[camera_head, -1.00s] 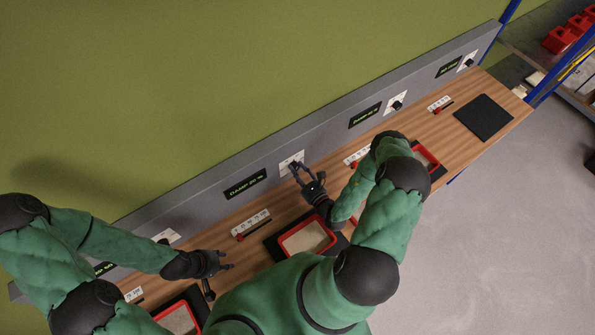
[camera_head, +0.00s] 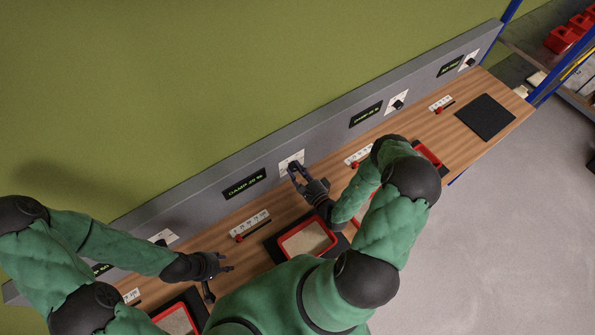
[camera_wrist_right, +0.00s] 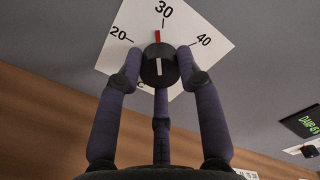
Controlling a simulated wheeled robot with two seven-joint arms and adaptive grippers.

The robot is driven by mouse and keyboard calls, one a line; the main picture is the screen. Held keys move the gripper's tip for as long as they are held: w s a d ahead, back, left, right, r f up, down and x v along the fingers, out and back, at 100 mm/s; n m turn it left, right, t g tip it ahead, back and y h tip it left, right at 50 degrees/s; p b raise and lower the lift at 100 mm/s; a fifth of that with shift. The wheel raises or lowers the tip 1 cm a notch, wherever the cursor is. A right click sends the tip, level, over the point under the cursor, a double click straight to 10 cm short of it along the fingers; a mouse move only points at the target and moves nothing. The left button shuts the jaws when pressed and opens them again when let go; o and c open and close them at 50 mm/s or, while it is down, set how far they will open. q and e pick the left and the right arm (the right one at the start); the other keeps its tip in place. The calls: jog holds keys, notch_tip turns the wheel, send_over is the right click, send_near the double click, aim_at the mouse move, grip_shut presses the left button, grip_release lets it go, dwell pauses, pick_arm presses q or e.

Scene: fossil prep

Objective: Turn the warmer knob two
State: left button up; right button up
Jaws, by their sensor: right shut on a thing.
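The warmer knob (camera_wrist_right: 159,66) is black with a white line and sits on a white dial plate (camera_wrist_right: 190,22) marked 20, 30 and 40. A red mark stands just above the knob, toward 30. My right gripper (camera_wrist_right: 157,72) is shut on the knob, its fingers on both sides and one below. In the head view my right gripper (camera_head: 297,171) is at the dial plate (camera_head: 291,160) on the grey panel and hides most of the knob. My left gripper (camera_head: 220,274) hangs over the bench at the left, with its fingers apart and empty.
A display (camera_head: 244,184) sits left of the dial. A slider scale (camera_head: 251,225) and a red tray (camera_head: 331,236) of pale material are on the wooden bench (camera_head: 285,208) below. More dials, sliders and trays repeat along the bench.

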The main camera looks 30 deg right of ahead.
pick_arm(q)
jog(key=shift+f+b, duration=0.45)
jog(key=shift+f, duration=0.1)
pick_arm(e)
jog(key=n, duration=0.5)
jog(key=shift+f+n, duration=0.1)
jog(key=shift+n, duration=0.2)
pick_arm(q)
jog(key=shift+f+b, duration=0.35)
pick_arm(e)
jog(key=shift+n, duration=2.3)
jog(key=o, duration=1.2)
jog(key=shift+c, duration=0.2)
jog(key=s+d, duration=0.1)
jog(key=s, duration=1.1)
